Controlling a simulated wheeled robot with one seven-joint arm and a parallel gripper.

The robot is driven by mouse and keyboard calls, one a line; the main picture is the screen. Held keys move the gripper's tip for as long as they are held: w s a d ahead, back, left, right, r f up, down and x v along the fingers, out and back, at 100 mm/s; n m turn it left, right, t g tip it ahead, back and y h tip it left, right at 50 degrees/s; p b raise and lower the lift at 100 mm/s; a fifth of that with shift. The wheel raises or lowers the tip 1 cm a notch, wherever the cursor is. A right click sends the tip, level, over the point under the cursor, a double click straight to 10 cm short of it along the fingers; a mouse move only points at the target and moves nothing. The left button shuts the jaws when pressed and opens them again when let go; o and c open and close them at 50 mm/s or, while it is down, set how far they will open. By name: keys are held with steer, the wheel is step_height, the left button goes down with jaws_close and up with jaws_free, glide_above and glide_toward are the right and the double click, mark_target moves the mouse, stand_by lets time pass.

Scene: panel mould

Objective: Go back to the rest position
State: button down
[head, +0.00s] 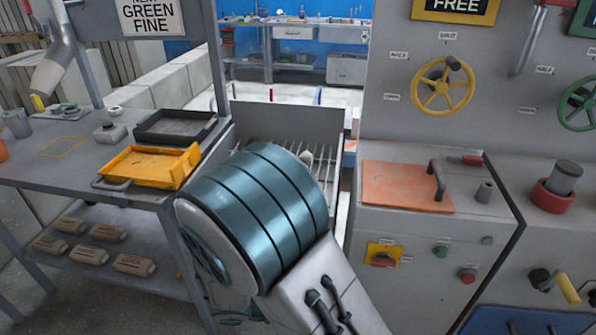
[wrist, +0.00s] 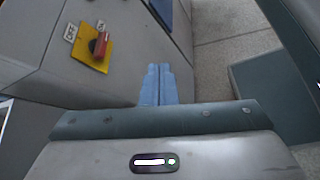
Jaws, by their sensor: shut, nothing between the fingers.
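My gripper (wrist: 155,82) shows in the wrist view as two light blue fingers side by side and touching, with nothing between them. It points down past the front of a grey machine cabinet, over the floor. A red rotary switch on a yellow plate (wrist: 95,47) is on the cabinet face to its left, apart from the fingers. In the head view my arm's large teal joint fills the middle, and my gripper is hidden there.
A grey bench (head: 60,168) at left holds a yellow tray (head: 150,166) and a black tray (head: 175,127). The cabinet at right has an orange lid plate (head: 405,186) with a handle, and a yellow handwheel (head: 442,87). Bare floor (wrist: 222,70) shows beside the fingers.

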steer(key=s+d+r+m+y+p, duration=0.1)
steer(key=d+r+m+y, duration=0.3)
steer(key=r, duration=0.5)
steer(key=s+d+r+m+y+p, duration=0.1)
steer(key=s+d+r+m+y, duration=0.1)
steer(key=d+r+m+y, duration=0.3)
step_height(320, 180, up, 4)
steer(key=m+y, duration=0.3)
steer(key=m, duration=0.2)
steer(key=shift+p, duration=0.35)
steer(key=shift+d+f+m, duration=0.1)
steer(key=shift+d+m, duration=0.05)
steer(key=shift+m, duration=0.15)
